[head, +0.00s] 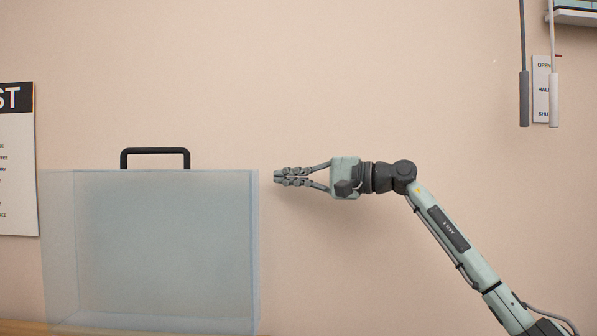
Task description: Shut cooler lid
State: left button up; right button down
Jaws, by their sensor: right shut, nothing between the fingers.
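A pale blue, see-through, box-shaped panel (165,245) stands upright at the left. It looks like the cooler, but I cannot tell lid from body, and no hinge shows. A black handle (155,151) rises above its top edge. My right gripper (276,177) is shut and empty, pointing left. In the picture, its fingertips are just right of the panel's upper right corner, with a small gap between. I cannot tell how they compare in depth. My left gripper is out of view.
A strip of wooden surface (22,328) shows at the bottom left. A poster (17,165) is on the wall at the left edge. Two grey rods (524,98) hang at the upper right before a small sign (541,88). The space above the panel is clear.

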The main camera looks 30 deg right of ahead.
aim_at(267, 177)
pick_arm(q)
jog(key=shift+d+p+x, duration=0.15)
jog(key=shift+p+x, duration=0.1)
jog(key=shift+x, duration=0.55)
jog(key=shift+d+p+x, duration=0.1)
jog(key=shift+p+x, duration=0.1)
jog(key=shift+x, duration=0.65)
pick_arm(e)
jog(key=shift+x, duration=2.35)
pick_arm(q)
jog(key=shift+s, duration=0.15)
